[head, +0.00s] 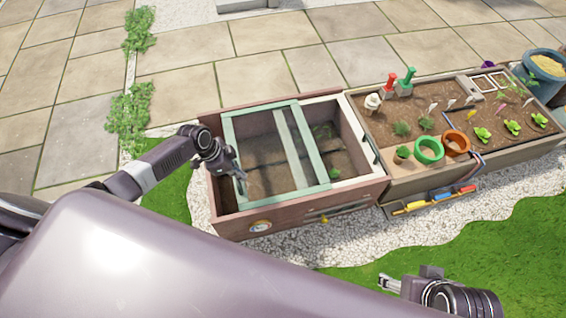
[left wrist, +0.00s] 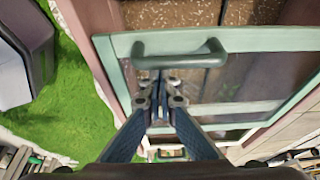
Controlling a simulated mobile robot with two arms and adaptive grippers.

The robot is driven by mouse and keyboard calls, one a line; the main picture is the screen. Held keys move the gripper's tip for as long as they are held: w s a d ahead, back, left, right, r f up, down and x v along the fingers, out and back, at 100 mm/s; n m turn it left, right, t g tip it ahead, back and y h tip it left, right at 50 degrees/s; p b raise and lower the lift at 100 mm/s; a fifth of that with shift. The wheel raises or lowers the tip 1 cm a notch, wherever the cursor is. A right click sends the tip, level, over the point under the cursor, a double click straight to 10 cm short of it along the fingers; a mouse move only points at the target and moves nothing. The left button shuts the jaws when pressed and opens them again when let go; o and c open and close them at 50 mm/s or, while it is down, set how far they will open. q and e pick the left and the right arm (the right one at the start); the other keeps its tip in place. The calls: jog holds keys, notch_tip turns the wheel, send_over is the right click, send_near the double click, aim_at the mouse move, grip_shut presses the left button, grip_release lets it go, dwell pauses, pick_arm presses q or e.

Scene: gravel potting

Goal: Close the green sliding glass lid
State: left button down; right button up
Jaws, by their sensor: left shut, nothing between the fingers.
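The green-framed sliding glass lid (head: 309,138) lies over the middle of a reddish-brown planter box (head: 379,186). Uncovered strips of the box show on both its left and right sides. My left gripper (head: 241,184) is at the lid's left edge, pointing down. In the left wrist view, the green lid (left wrist: 288,40) has a green bar handle (left wrist: 180,56). My left gripper (left wrist: 160,85) is shut and empty, its tips close by the handle; whether they touch it I cannot tell. My right gripper (head: 389,284) is low at the right, away from the lid; its jaw state is unclear.
A second planter (head: 375,125) adjoins on the right, with seedlings, a green pot (head: 429,150) and an orange pot (head: 456,143). A shelf with colored tools (head: 436,196) hangs on its front. White gravel (head: 350,245) and grass surround the boxes. Paving lies behind.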

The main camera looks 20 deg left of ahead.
pick_arm(q)
jog(key=s+a, duration=0.5)
jog(key=a, duration=0.3)
jog(key=shift+s+a, duration=0.35)
jog(key=shift+s, duration=0.05)
pick_arm(e)
jog(key=shift+w+f, duration=0.15)
jog(key=shift+f, duration=0.15)
pick_arm(q)
jog(key=shift+s+a+f, duration=0.1)
jog(key=shift+a, duration=0.05)
pick_arm(e)
jog(key=shift+r, duration=0.15)
pick_arm(q)
jog(key=w+d+r+p, duration=0.2)
jog(key=w+d+p, duration=0.1)
jog(key=d, duration=0.1)
jog(key=p+v, duration=0.2)
jog(key=v, duration=0.7)
jog(key=shift+s, duration=0.3)
pick_arm(e)
notch_tip(320, 180, down, 18)
jog(key=g, duration=0.1)
jog(key=shift+w+a+r, duration=0.2)
jog(key=shift+w, duration=0.05)
pick_arm(q)
jog(key=shift+a, duration=0.1)
